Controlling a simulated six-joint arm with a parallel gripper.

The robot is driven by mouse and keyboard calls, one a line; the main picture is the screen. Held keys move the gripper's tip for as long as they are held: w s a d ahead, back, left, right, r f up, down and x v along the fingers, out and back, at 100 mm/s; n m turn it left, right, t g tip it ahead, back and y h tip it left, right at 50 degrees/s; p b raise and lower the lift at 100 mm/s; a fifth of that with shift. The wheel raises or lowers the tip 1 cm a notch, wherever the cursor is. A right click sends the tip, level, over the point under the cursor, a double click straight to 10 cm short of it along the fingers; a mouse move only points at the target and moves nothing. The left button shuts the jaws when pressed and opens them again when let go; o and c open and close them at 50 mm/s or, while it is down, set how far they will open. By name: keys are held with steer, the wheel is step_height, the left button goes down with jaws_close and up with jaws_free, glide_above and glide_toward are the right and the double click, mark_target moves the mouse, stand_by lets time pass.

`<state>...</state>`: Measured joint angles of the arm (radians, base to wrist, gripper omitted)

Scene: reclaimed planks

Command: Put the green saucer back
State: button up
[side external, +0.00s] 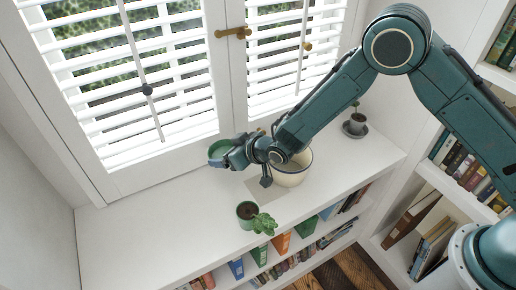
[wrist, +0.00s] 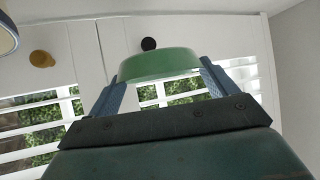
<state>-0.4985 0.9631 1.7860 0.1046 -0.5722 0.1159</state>
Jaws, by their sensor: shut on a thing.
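The green saucer (side external: 217,148) is held up above the white shelf top, close to the window frame. It also shows in the wrist view (wrist: 160,66), tilted, between two blue fingers. My gripper (side external: 222,158) is shut on it; in the wrist view its fingers (wrist: 158,78) press on the left and right sides of the saucer. A small green pot (side external: 245,211) with a leafy plant (side external: 264,223) stands near the shelf's front edge, below and right of the saucer in the side view. Part of the saucer is hidden by the gripper.
A cream pot (side external: 291,175) stands behind my wrist, partly hidden. A small potted plant (side external: 355,122) on a grey saucer (side external: 354,132) stands at the shelf's right. White shutters (side external: 130,85) rise behind. The shelf's left part (side external: 140,235) is clear; books fill the compartments below.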

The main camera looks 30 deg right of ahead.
step_height(320, 180, down, 8)
steer(key=shift+f, duration=0.2)
steer(key=shift+f, duration=1.9)
steer(key=shift+f, duration=0.15)
steer(key=o, duration=0.9)
steer(key=shift+v, duration=6.1)
steer(key=shift+w, duration=0.15)
